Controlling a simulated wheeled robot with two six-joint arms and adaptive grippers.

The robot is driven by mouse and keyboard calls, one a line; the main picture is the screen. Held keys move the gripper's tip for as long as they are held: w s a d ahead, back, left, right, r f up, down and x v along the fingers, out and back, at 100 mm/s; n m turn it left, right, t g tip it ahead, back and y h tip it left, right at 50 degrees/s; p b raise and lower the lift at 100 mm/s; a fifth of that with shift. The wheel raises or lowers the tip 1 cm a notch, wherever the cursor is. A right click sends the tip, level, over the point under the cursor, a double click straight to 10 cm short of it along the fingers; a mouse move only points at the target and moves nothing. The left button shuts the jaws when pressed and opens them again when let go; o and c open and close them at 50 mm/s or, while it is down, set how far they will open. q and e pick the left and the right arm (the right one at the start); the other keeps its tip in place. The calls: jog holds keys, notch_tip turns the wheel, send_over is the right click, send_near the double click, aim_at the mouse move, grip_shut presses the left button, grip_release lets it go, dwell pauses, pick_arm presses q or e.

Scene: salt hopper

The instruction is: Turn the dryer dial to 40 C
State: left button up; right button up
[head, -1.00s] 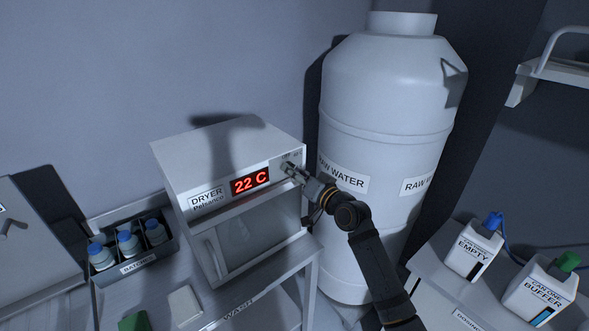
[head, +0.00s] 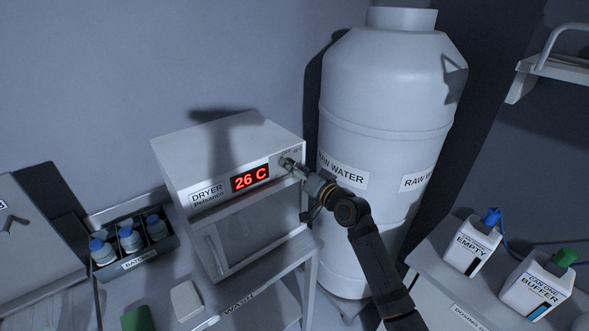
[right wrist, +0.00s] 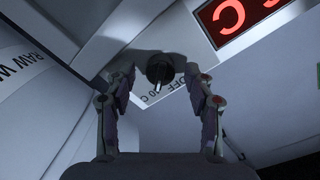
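The white dryer (head: 240,135) stands on a bench, and its red display (head: 250,178) reads 26 C. The dark dial (right wrist: 160,70) is on the upper right of its front panel, with "OFF" and a C marking beside it in the right wrist view. My right gripper (head: 292,165) is at the dial in the head view. My left gripper is not in view.
A large white raw water tank (head: 385,110) stands close to the right of the dryer. A rack of blue-capped bottles (head: 135,263) is left of it.

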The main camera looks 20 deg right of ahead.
jog(key=v, duration=1.1)
jog(key=shift+s, duration=0.35)
jog(key=shift+s+d+r, duration=0.1)
jog(key=shift+s+d, duration=0.05)
